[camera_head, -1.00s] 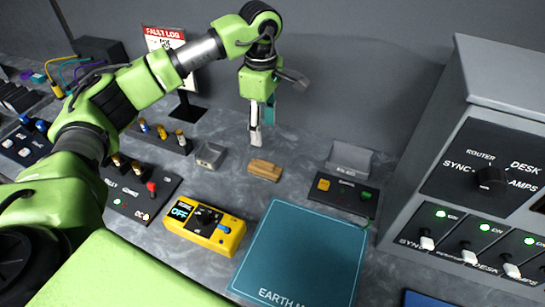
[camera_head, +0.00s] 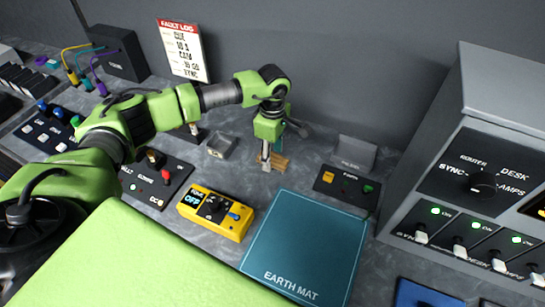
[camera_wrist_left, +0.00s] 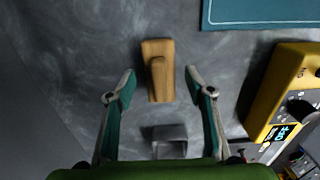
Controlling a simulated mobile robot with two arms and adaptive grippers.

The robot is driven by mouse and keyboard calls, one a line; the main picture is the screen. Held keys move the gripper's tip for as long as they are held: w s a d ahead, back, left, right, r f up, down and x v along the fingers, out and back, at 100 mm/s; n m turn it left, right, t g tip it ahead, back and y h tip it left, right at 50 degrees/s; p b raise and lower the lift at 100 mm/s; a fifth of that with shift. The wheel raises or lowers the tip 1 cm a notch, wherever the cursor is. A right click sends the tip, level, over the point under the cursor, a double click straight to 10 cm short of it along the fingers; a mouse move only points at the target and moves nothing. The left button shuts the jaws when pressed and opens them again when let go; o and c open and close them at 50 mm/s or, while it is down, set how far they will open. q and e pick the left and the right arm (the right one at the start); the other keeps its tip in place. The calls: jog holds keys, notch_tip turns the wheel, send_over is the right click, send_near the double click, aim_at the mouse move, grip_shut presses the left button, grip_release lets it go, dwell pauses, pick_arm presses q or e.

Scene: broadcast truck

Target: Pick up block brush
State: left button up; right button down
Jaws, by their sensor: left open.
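The block brush is a small tan wooden block with a raised grip. It lies on the grey counter in the head view (camera_head: 281,162), partly hidden behind my left gripper (camera_head: 266,163). In the left wrist view the brush (camera_wrist_left: 158,70) lies just ahead of and between the two open fingers of my left gripper (camera_wrist_left: 160,82). There is clear space on both sides of it, and no finger appears to touch it. My left gripper points down over the brush and is empty. My right gripper is not in view.
A grey metal box (camera_head: 222,146) sits left of the brush. A yellow meter (camera_head: 216,213) and a teal earth mat (camera_head: 306,246) lie in front. A small black button panel (camera_head: 346,187) is to the right. A grey wall rises close behind.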

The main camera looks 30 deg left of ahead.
pick_arm(q)
jog(key=shift+f, duration=0.15)
jog(key=c, duration=1.2)
jog(key=shift+c, duration=0.2)
jog(key=shift+w+r, duration=0.1)
jog(key=shift+r, duration=0.5)
jog(key=s+d+r+b, duration=0.6)
jog(key=s+d+r, duration=0.2)
jog(key=d+r, duration=0.3)
jog(key=shift+s+r, duration=0.4)
jog(key=shift+r, duration=0.05)
